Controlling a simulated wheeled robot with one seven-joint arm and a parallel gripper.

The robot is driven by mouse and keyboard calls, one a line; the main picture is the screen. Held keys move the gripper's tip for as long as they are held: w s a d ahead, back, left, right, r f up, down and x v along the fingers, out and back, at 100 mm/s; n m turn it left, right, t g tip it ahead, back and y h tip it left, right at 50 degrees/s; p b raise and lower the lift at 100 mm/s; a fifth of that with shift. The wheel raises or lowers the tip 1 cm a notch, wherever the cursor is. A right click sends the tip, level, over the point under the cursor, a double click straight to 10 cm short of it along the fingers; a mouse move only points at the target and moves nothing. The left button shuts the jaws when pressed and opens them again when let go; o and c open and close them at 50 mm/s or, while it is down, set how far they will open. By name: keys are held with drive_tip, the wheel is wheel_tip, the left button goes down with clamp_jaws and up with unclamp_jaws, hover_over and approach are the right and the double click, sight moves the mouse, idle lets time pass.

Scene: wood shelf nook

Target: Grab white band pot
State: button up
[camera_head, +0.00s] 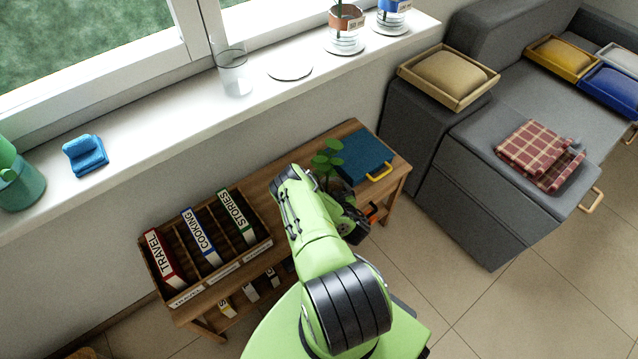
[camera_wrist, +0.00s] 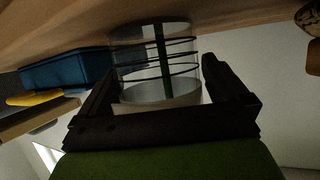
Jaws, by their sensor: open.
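A clear pot (camera_wrist: 152,68) with dark rings, a green stem and a pale band shows in the wrist view. My gripper (camera_wrist: 160,70) is open, with one finger on each side of the pot; I cannot tell whether either touches it. In the head view, the plant's green leaves (camera_head: 328,158) rise above the wooden bench, and my arm hides most of the pot. My gripper (camera_head: 356,222) is low beside the plant there, its fingertips mostly hidden.
A blue case (camera_head: 358,156) with a yellow handle lies right of the plant. A book box (camera_head: 262,243) stands left. On the windowsill are orange-band (camera_head: 346,22) and blue-band (camera_head: 393,14) pots, a bare saucer (camera_head: 290,71) and a glass (camera_head: 234,75).

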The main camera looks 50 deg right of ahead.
drive_tip(key=shift+w+d+f, duration=0.1)
drive_tip(key=shift+w+f, duration=0.05)
drive_tip(key=shift+s, duration=0.2)
drive_tip(key=shift+c, duration=0.8)
drive_tip(key=shift+w, duration=0.1)
drive_tip(key=c, duration=0.9)
